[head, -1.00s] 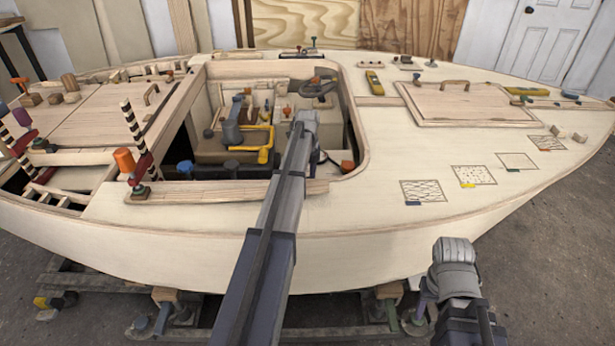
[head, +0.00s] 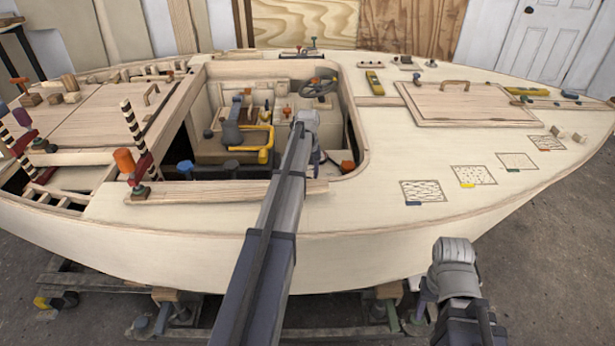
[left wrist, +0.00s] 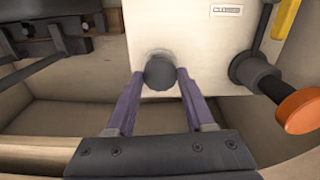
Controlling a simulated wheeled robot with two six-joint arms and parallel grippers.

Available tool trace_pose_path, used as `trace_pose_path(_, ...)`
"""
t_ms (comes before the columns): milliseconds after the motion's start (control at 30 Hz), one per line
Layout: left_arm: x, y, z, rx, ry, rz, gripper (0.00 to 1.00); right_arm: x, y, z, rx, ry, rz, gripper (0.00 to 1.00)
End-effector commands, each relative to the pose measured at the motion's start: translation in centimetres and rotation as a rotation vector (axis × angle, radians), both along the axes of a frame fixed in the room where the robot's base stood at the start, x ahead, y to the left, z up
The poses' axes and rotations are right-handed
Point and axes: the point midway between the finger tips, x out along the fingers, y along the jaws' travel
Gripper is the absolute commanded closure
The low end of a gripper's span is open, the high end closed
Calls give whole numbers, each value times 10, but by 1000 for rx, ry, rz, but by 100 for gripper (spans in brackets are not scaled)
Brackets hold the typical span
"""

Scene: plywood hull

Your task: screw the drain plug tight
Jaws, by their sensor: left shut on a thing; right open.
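The drain plug (left wrist: 160,71) shows in the left wrist view as a dark, round knob against a cream panel (left wrist: 190,40). My left gripper (left wrist: 160,78) has its two purple fingers on either side of it, shut on it. How deep the plug sits is hidden by its own head. In the head view my left gripper (head: 316,155) reaches over the coaming into the cockpit, mostly hidden by its own arm, and the plug cannot be made out. My right gripper (head: 428,300) hangs low outside the hull, open and away from the plug.
The cockpit coaming (head: 230,191) rises around my left arm. In the left wrist view an orange-ended dark handle (left wrist: 298,110) stands right of the plug. A yellow bent pipe (head: 262,148) is left of my arm.

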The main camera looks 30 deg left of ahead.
Motion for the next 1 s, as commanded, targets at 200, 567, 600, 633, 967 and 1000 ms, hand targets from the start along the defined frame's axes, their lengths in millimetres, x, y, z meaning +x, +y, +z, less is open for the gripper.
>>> trace_pose_path(200,2,2,1,3,-5,-44,100,0,0,1,0,0,0,50)
trace_pose_path(567,2,2,1,3,-5,-56,100,0,0,1,0,0,0,50)
trace_pose_path(600,2,2,1,3,-5,-55,100,0,0,1,0,0,0,50)
trace_pose_path(633,2,2,1,3,-5,-55,100,0,0,1,0,0,0,50)
trace_pose_path(967,1,1,0,2,-2,-55,16,0,0,0,0,0,0,50)
trace_pose_path(1000,1,1,0,2,-2,-55,16,0,0,0,0,0,0,50)
